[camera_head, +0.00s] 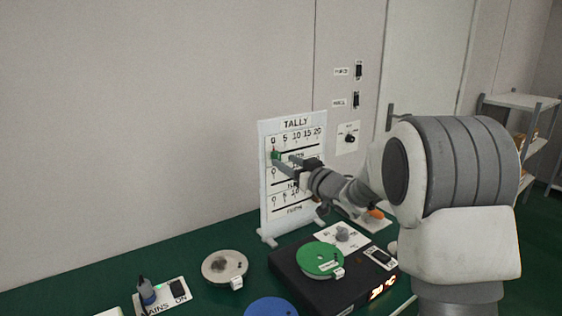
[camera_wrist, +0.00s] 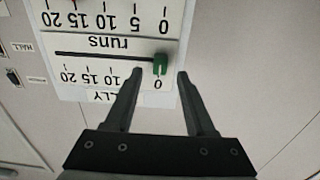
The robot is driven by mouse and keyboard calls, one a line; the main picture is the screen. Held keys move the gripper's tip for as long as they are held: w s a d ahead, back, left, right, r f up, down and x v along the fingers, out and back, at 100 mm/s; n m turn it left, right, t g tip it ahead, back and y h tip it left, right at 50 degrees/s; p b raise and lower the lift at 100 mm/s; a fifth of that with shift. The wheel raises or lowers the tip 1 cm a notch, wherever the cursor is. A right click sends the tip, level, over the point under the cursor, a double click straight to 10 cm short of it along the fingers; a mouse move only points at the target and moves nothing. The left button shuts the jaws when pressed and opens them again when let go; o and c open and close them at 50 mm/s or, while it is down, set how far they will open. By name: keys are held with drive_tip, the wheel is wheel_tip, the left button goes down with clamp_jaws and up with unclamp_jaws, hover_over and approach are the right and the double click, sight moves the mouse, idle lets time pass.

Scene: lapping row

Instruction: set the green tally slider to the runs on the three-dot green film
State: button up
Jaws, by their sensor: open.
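The white tally board (camera_head: 264,200) stands upright on the bench, with several rows marked 0 to 20. The green slider (camera_head: 275,155) sits at the 0 end of the top row. In the wrist view, which is upside down, the slider (camera_wrist: 160,64) is on the slot labelled "runs". My gripper (camera_head: 283,160) is open at the board; in the wrist view its fingertips (camera_wrist: 160,72) lie on either side of the slider, not visibly closed on it. A green disc (camera_head: 318,257) with a white tag lies on a black machine; I cannot make out dots on it.
The black machine (camera_head: 290,275) has a lit display (camera_head: 383,288). A grey disc (camera_head: 222,264) and a blue disc (camera_head: 270,308) are near it. A mains switch plate (camera_head: 165,298) is at front left. Wall switches (camera_head: 357,71) are right of the board.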

sight(279, 158)
drive_tip(key=shift+x, duration=1.75)
clamp_jaws()
